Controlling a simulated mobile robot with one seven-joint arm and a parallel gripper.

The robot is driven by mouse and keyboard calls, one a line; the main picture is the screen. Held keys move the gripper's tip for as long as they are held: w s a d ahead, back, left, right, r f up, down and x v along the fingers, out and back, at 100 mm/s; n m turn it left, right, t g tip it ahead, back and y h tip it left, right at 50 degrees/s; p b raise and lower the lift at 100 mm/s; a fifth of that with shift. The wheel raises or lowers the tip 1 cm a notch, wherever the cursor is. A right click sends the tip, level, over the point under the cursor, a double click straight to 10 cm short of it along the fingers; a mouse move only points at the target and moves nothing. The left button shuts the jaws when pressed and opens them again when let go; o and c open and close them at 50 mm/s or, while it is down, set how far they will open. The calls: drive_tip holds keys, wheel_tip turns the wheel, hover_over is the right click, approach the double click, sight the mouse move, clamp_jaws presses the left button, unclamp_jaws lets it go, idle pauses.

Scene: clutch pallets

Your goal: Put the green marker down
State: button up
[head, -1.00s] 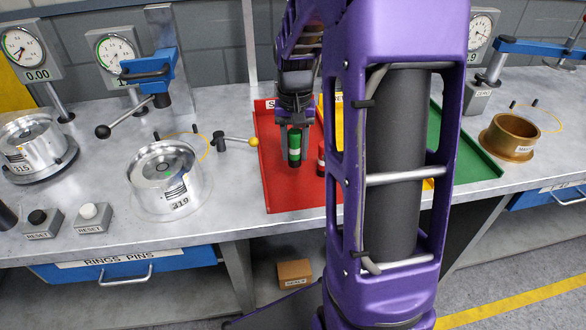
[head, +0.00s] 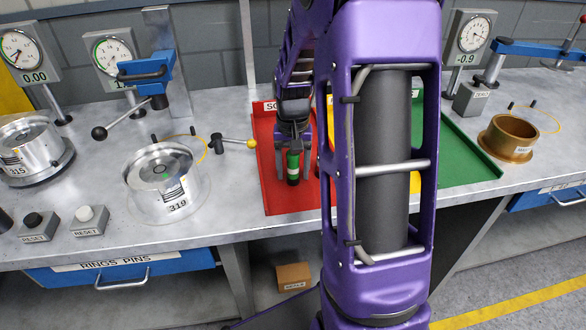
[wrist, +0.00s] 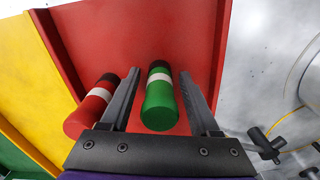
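The green marker (head: 293,168), a green cylinder with a white band, is upright over the red tray (head: 290,203) in the head view. My gripper (head: 295,176) reaches down around it, one finger on each side. In the wrist view the green marker (wrist: 161,106) lies between the two fingers (wrist: 158,72), with a gap visible on both sides, so the gripper is open. A red marker (wrist: 92,106) with a white band is just outside the left finger. In the head view the red marker is hidden behind my arm.
A yellow tray (head: 415,182) and a green tray (head: 470,160) lie to the right, partly behind my arm. A brass ring (head: 510,138) is at the right.

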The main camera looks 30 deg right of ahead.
wheel_tip(320, 180, up, 12)
drive_tip(key=shift+r+p, duration=0.2)
drive_tip(key=shift+p, duration=0.6)
idle(0.3)
